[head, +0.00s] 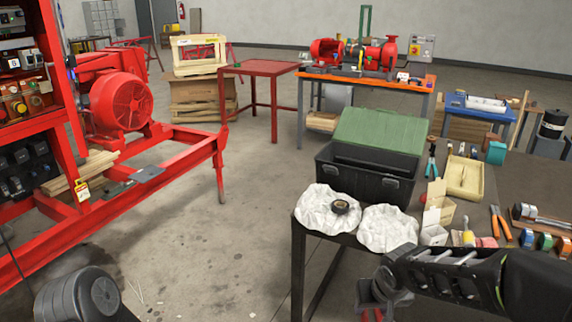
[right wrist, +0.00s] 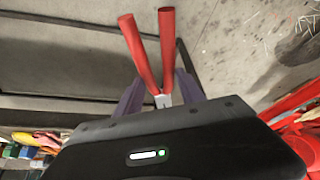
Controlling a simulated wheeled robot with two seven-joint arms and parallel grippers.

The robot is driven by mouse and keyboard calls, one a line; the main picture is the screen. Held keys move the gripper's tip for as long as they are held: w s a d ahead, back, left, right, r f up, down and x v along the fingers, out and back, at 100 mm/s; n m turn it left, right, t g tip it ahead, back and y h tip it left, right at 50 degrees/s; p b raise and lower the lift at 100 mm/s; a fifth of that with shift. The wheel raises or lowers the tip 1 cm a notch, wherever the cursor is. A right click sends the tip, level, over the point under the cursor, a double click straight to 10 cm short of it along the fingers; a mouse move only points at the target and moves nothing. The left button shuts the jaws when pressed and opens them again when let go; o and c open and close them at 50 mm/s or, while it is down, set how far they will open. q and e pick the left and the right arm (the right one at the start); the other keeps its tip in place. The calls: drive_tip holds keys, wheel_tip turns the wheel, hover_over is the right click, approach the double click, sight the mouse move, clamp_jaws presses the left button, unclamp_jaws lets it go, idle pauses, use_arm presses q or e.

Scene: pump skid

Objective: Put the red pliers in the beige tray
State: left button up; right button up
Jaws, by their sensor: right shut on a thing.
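The red pliers (right wrist: 167,50) show in the right wrist view, with two red handles spread apart and pointing away from my wrist. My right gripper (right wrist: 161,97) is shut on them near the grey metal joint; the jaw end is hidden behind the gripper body. In the head view my right gripper (head: 378,298) is low, beside the near edge of the workbench, with a little red at the bottom of the picture. The beige tray (head: 465,178) lies on the workbench, up and right of the gripper, and looks empty. My left gripper is not in view.
A black toolbox (head: 365,181) with a green lid stands left of the tray. White cloths (head: 388,226), a small open beige box (head: 440,207), orange-handled pliers (head: 501,222) and tape rolls crowd the bench. Open floor (head: 230,240) lies left of it.

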drive_tip(key=s+f, duration=0.3)
drive_tip(key=f, duration=1.1)
drive_tip(key=shift+s, duration=0.3)
